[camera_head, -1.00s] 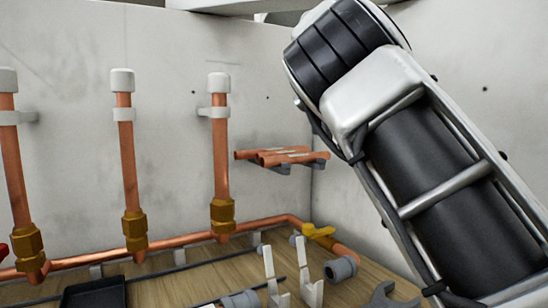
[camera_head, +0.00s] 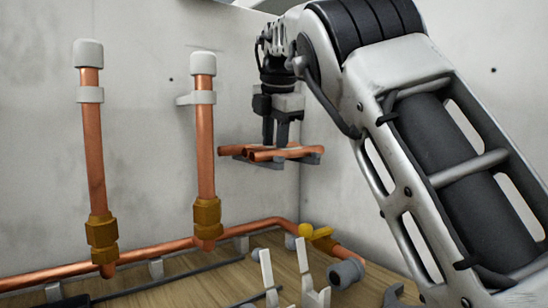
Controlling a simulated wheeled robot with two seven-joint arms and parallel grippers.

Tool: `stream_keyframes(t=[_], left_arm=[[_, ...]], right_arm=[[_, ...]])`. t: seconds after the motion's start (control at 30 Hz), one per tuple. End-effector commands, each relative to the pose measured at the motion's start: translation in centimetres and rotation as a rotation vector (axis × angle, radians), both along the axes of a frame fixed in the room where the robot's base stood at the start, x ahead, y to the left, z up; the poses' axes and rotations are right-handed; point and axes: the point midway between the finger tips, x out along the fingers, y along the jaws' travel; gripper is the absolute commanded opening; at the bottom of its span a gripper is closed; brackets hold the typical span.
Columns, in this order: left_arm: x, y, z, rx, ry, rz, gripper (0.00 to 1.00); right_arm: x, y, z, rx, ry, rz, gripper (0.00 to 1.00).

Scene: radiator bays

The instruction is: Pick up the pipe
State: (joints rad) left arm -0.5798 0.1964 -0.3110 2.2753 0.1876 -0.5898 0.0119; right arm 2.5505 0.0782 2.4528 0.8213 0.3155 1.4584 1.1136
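Several short copper pipes (camera_head: 259,155) lie side by side on small grey wall brackets (camera_head: 310,158) near the room's corner. My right gripper (camera_head: 276,143) points down just above these pipes, with its dark fingers reaching to the pipes' level. The fingers look parted by a narrow gap, but whether a pipe is between them cannot be told. My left gripper is not in view.
Two upright copper pipes with white caps (camera_head: 203,64) and brass fittings (camera_head: 207,218) stand along the wall at left.

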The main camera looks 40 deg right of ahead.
Motion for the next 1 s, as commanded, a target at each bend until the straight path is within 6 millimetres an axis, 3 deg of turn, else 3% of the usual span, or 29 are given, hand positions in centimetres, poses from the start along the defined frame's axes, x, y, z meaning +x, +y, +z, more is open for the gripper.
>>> stream_keyframes(t=[0.17,0.3,1.0], left_arm=[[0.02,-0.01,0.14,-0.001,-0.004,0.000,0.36],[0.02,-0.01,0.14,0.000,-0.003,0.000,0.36],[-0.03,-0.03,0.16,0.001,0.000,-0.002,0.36]], right_arm=[[0.01,-0.03,-0.01,0.000,0.000,-0.001,0.31],[0.01,-0.03,-0.01,0.000,0.000,-0.001,0.02],[0.01,-0.01,0.12,0.000,0.000,-0.001,0.02]])
